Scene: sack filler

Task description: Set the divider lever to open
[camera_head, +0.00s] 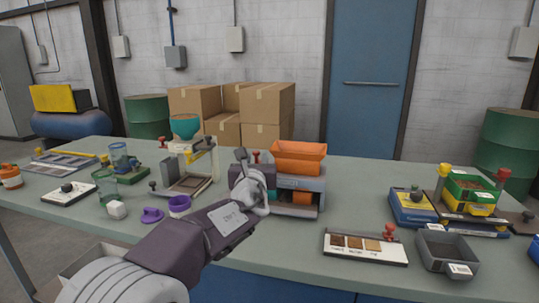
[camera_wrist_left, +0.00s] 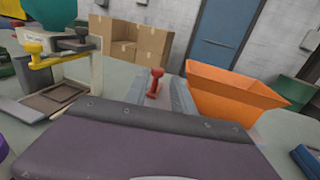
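A machine with an orange hopper (camera_head: 299,152) and a grey body (camera_head: 312,187) stands mid-table. A red-knobbed lever (camera_head: 256,156) shows behind my left gripper at the machine's left side. In the left wrist view this red lever (camera_wrist_left: 156,82) stands upright on a grey top beside the orange hopper (camera_wrist_left: 232,92). No label shows on it, so I cannot tell for sure that it is the divider lever. My left gripper (camera_head: 243,157) is in front of and just left of the machine, covering part of it. Its fingertips are unclear, and contact cannot be told. My right gripper is not in view.
A sample board (camera_head: 365,248), a grey bin (camera_head: 447,251) and a green-tray machine (camera_head: 471,188) are to the right.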

